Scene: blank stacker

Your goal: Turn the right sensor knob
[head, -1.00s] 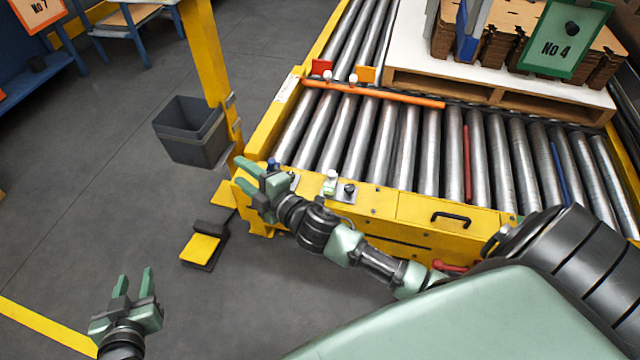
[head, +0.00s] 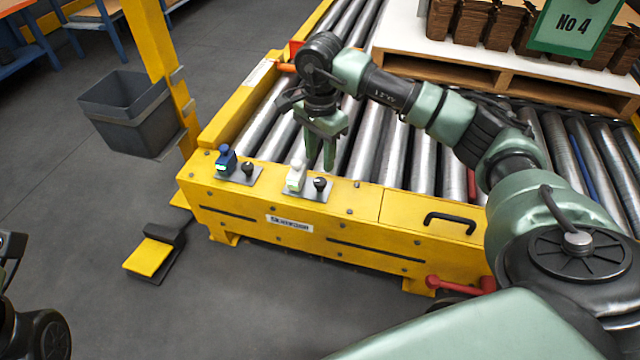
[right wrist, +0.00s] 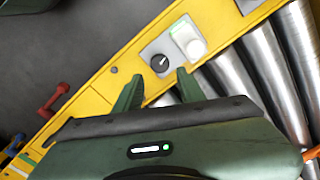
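The right sensor knob (head: 320,184) is a small black knob on a grey plate on the yellow conveyor edge. A white sensor (head: 296,176) with a green light stands just left of it. My right gripper (head: 321,160) points down above and behind this knob, apart from it. In the right wrist view the knob (right wrist: 160,63) lies just beyond and between the open, empty fingers (right wrist: 158,88), with a white pointer mark on its face. The left sensor knob (head: 248,168) is beside a blue sensor (head: 226,158). Only part of my left arm shows at the left edge; its fingers are out of view.
Steel rollers (head: 395,150) lie behind the yellow edge. A white-topped pallet (head: 500,62) with brown stacks stands at the back right. A black handle (head: 450,220) is right of the knobs, a red handle (head: 460,284) below. A grey bin (head: 125,110) and yellow pedal (head: 148,257) are left.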

